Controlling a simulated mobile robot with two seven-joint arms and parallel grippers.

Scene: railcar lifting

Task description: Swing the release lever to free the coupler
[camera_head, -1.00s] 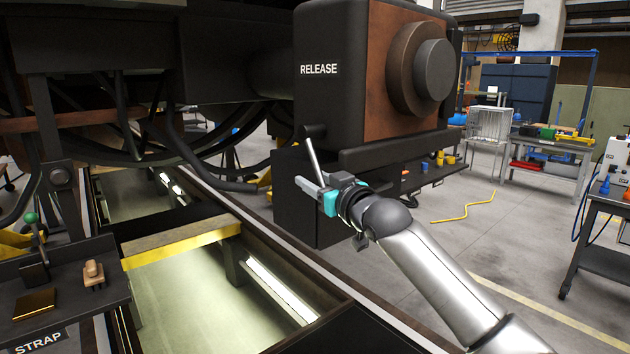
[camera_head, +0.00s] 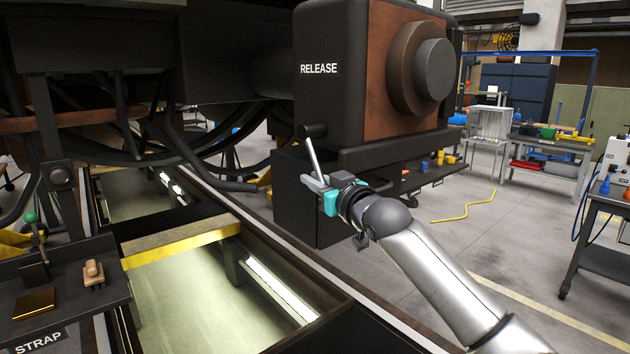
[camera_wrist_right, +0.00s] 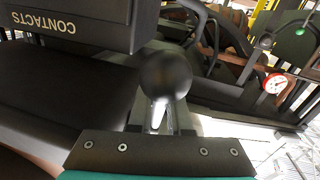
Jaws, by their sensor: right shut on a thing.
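The release lever is a thin silver rod (camera_head: 314,158) that hangs from a dark pivot (camera_head: 313,131) on the front of the dark coupler block (camera_head: 335,95), below the word RELEASE. The rod slants down and slightly right. My right gripper (camera_head: 316,183), with teal and grey parts, is shut on the rod's lower part. In the right wrist view a dark round end (camera_wrist_right: 166,75) of the lever and a short pale piece of the rod show beyond the gripper's edge. The fingertips partly hide the rod's lower end. My left gripper is not in view.
A dark box (camera_head: 305,200) stands close behind my right gripper. A pit with a yellow-edged beam (camera_head: 180,246) lies to the left. A dark tray marked STRAP (camera_head: 65,300) is at lower left. The grey floor (camera_head: 490,240) at right is mostly open, with a yellow hose on it.

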